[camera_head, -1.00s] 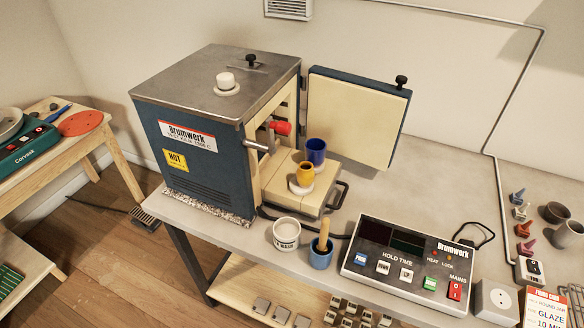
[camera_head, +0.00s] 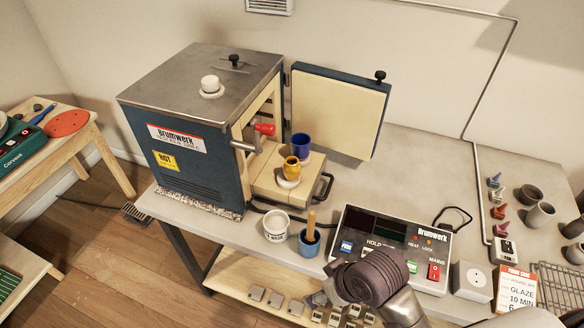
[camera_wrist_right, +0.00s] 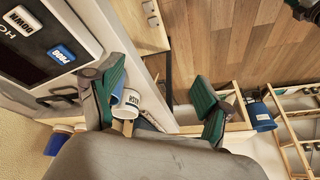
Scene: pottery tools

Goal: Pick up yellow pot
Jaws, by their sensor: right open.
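I cannot make out the yellow pot in that view. My left gripper is not seen.
A white wash cup (camera_head: 275,224) and a blue cup with a wooden handle (camera_head: 310,242) stand before the slab. The control box (camera_head: 390,240) lies right of them. A dark loop handle (camera_head: 324,188) borders the slab. The kiln door (camera_head: 340,110) stands open behind.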

